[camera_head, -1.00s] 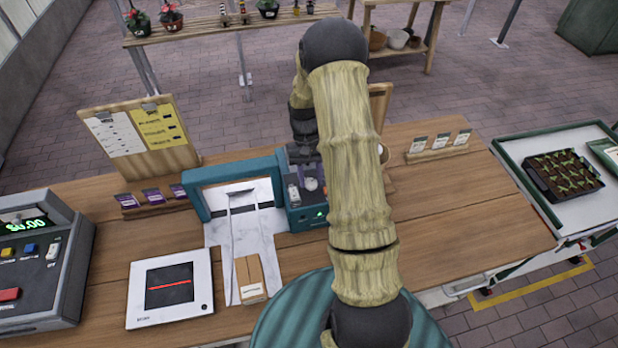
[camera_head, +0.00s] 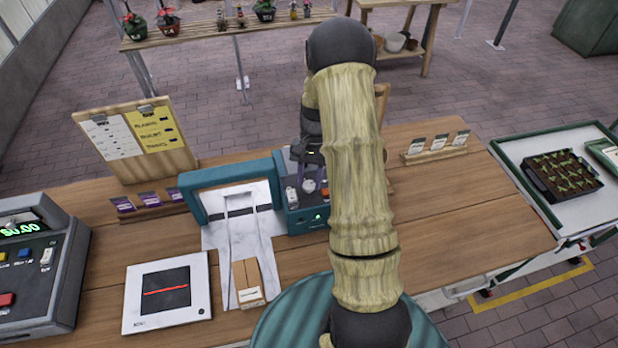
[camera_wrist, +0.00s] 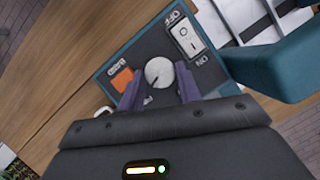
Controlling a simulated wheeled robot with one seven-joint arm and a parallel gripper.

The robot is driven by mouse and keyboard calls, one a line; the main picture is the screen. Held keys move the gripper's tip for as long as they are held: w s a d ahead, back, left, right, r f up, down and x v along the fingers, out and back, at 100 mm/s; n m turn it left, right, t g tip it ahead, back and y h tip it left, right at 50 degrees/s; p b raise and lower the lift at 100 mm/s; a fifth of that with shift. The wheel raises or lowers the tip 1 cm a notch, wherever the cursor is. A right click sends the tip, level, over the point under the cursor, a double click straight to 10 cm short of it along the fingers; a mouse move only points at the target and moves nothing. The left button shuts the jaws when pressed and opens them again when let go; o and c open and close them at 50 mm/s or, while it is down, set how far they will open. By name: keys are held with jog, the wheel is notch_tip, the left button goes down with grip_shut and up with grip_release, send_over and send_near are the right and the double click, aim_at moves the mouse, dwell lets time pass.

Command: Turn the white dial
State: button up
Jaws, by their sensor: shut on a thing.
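The white dial (camera_wrist: 158,72) is round with a dark pointer mark and sits on the dark top of a teal control box (camera_head: 308,220). It also shows small in the head view (camera_head: 309,186). My gripper (camera_wrist: 159,88) has its two purple fingers on either side of the dial, shut on it. In the head view my gripper (camera_head: 311,176) reaches down over the box, and my arm hides part of the box's right side. Beside the dial are an orange square (camera_wrist: 122,79) and a white rocker switch (camera_wrist: 187,36) marked OFF and ON.
A teal arch (camera_head: 230,172) over a white chute stands left of the box. The counter right of my arm is mostly clear.

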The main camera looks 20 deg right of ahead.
jog(key=shift+w+r, duration=0.1)
jog(key=o, duration=1)
jog(key=shift+c, duration=0.2)
jog(key=b+v, duration=0.4)
jog(key=v, duration=1.3)
jog(key=shift+r, duration=0.15)
